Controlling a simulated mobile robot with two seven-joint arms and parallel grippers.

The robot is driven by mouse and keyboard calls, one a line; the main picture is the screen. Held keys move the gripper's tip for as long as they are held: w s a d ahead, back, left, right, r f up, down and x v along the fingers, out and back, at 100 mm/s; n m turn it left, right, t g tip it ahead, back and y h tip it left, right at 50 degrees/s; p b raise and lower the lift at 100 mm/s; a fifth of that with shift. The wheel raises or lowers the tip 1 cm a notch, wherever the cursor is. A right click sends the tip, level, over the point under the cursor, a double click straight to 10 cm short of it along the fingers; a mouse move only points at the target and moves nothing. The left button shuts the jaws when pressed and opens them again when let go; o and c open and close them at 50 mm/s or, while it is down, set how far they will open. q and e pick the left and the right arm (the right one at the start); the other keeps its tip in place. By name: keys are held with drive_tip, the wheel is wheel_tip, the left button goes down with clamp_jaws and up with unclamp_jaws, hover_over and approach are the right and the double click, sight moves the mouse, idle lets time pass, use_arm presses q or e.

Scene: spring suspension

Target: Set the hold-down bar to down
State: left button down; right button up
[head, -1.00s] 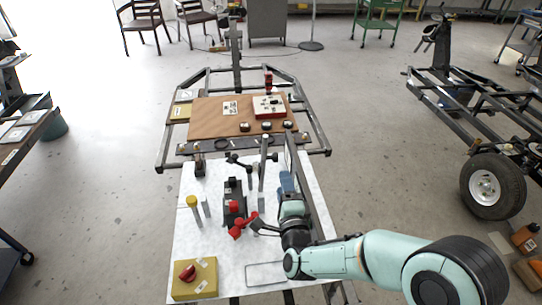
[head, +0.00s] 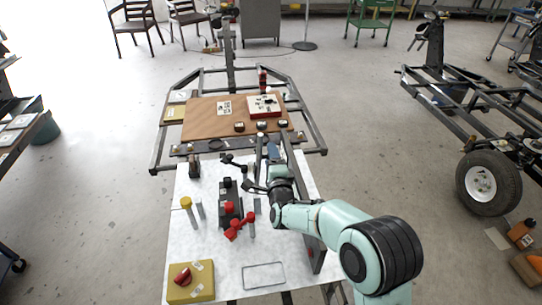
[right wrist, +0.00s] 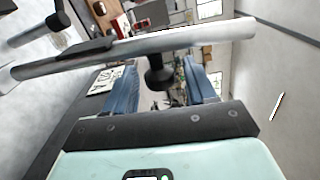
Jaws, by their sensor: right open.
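In the right wrist view a grey metal bar (right wrist: 130,50), which looks like the hold-down bar, crosses in front of my right gripper (right wrist: 158,88). A black knob (right wrist: 158,76) on the bar appears between the two blue fingers, which are open; I cannot tell whether they touch it. In the head view my right gripper (head: 271,150) is over the right side of the white worktop (head: 210,255), near its far end. My arm hides most of the bar there. My left gripper is not in view.
A black fixture with red handles (head: 233,228) stands left of my arm. A brown board (head: 205,122) with small parts lies beyond the worktop. An upright grey plate stands by my forearm.

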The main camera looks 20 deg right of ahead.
drive_tip(key=shift+w+d, duration=0.1)
drive_tip(key=shift+w, duration=0.35)
clamp_jaws()
